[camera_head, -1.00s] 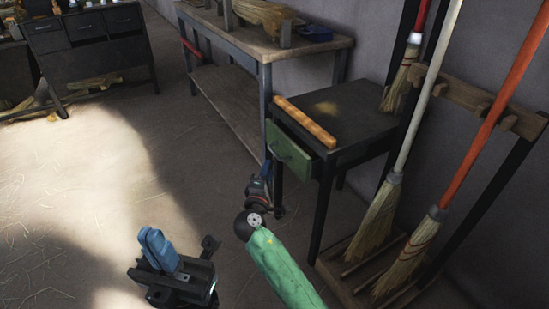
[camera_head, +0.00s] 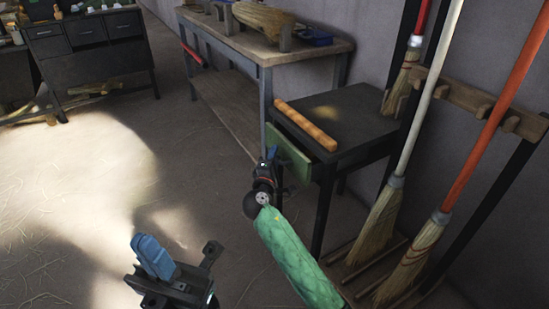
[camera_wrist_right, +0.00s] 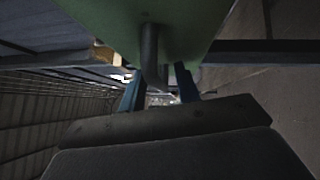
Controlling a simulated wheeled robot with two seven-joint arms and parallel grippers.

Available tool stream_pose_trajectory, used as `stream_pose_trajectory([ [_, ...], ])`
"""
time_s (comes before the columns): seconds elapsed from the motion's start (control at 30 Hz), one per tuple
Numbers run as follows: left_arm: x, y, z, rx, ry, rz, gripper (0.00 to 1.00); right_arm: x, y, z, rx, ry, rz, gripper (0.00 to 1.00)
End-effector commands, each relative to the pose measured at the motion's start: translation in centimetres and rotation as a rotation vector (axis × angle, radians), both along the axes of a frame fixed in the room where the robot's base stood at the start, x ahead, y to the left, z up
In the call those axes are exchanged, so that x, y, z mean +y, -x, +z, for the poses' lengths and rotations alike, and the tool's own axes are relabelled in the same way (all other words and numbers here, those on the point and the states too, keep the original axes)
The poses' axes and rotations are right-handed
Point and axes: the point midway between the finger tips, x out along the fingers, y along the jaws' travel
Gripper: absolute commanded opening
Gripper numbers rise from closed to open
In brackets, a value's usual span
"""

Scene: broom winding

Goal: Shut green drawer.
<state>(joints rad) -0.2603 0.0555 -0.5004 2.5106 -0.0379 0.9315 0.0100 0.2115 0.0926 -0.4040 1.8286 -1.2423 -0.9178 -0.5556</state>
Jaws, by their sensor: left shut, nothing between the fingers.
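The green drawer (camera_head: 292,152) is in the small dark table, its front standing out a little from the table's edge. My right gripper (camera_head: 271,156) is at the drawer front, at the end of the green arm. In the right wrist view, the green drawer front (camera_wrist_right: 95,15) fills the top, and a grey handle (camera_wrist_right: 149,55) hangs down between the two blue fingers of the right gripper (camera_wrist_right: 160,92). These fingers are apart, one on each side of the handle; contact is unclear. My left gripper (camera_head: 144,242) is shut and empty, low at the front left.
The small dark table (camera_head: 350,118) carries a wooden bar (camera_head: 305,124). Brooms stand in a rack (camera_head: 470,100) on its right. A workbench (camera_head: 255,55) stands behind on the left. The floor (camera_head: 80,200) on the left is clear.

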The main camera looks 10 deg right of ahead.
Motion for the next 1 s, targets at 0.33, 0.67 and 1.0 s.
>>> stream_pose_trajectory([
  [0.33, 0.0, 0.0, 0.0, 0.000, 0.000, 0.000, 0.00, 0.0, 0.0, 0.0, 0.000, 0.000, 0.000, 0.00],
  [0.67, 0.0, 0.0, 0.7, -0.003, -0.004, 0.007, 0.00, -2.2, -0.7, 0.1, 0.001, 0.002, -0.001, 0.00],
  [1.0, 0.2, 0.0, 0.4, 0.003, -0.013, 0.023, 0.00, -4.3, -1.4, 0.0, 0.000, 0.000, -0.002, 0.00],
])
